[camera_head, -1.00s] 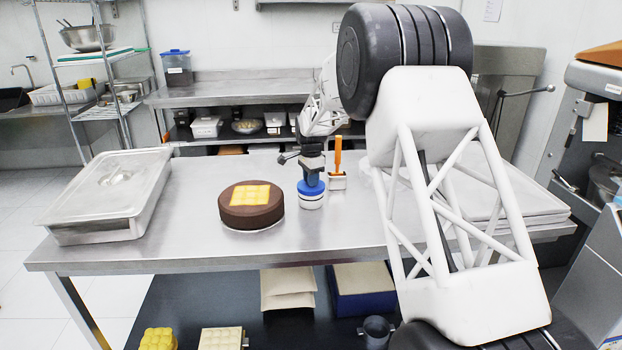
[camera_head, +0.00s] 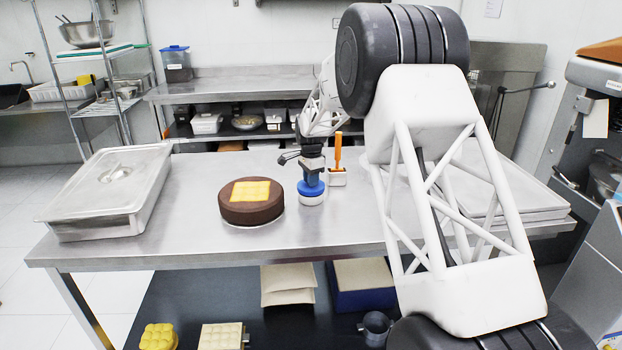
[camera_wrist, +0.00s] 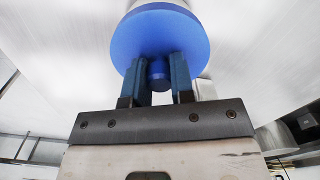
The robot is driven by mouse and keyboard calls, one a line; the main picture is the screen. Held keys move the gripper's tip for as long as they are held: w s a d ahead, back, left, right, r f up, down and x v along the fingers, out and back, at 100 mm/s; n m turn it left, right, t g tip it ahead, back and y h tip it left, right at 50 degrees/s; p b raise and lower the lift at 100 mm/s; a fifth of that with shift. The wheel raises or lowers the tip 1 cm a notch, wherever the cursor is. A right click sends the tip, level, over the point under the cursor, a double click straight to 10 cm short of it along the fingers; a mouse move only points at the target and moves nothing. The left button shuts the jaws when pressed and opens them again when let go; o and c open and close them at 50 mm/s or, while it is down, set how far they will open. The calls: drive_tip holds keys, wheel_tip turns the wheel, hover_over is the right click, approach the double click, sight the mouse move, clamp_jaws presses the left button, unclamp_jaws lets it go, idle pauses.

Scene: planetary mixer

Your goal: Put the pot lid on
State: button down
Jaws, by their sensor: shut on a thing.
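The pot lid is a round blue disc (camera_head: 311,188) with a small blue knob. My gripper (camera_head: 312,178) is shut on this knob from above, near the middle of the steel table. The wrist view shows both fingers of my gripper (camera_wrist: 157,76) on either side of the knob, with the blue lid (camera_wrist: 160,35) beyond them. A short white pot (camera_head: 312,200) stands on the table directly under the lid. The lid looks level and lined up over the pot. Whether it rests fully on the rim is hard to tell at this size.
A brown round cake (camera_head: 250,212) with a yellow square top sits close to the left. A large lidded steel pan (camera_head: 112,190) fills the table's left end. Front table space is clear.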

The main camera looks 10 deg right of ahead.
drive_tip(key=c, duration=0.9)
unclamp_jaws()
drive_tip(key=shift+r, duration=0.1)
drive_tip(key=shift+r, duration=3.8)
